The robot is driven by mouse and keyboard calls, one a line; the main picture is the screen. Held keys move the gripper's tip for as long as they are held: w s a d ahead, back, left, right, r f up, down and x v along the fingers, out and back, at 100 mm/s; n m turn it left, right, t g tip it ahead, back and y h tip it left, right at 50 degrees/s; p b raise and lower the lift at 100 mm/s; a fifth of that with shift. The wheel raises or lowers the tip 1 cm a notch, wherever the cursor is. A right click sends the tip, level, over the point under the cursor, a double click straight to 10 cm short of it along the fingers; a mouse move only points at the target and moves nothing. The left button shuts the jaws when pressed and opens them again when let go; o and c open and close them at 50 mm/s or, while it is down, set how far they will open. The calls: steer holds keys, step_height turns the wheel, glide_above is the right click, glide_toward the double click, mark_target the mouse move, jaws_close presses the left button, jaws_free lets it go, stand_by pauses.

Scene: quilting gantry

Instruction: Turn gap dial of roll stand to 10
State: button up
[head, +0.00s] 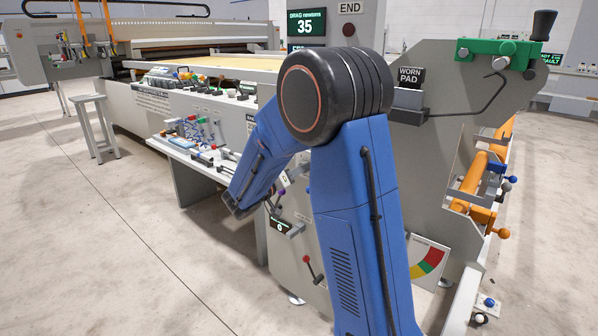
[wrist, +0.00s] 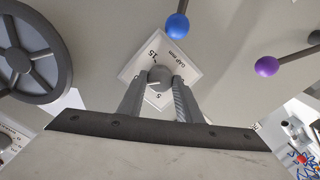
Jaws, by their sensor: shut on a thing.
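The gap dial is a small grey round knob (wrist: 160,72) on a white square plate (wrist: 134,72), seen in the middle of the wrist view. The plate is marked "GAP mm", with 15 and 5 legible. A short pale line shows on the knob, but I cannot tell its exact reading. My gripper (wrist: 160,84) is shut on the knob, one finger on each side. The 10 mark is not legible. In the head view my blue arm reaches down to the roll stand (head: 440,150), and the dial and fingers are hidden.
Near the dial in the wrist view are a blue ball lever (wrist: 178,25), a purple ball lever (wrist: 268,66) and a grey handwheel (wrist: 30,55). A red-knobbed lever (head: 307,260) sits low on the panel. A tool-covered bench (head: 190,150) stands left; open floor lies front left.

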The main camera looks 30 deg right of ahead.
steer(key=shift+f, duration=0.15)
steer(key=o, duration=1)
steer(key=shift+o, duration=0.2)
steer(key=shift+a, duration=0.15)
steer(key=v, duration=1.7)
steer(key=shift+s, duration=0.1)
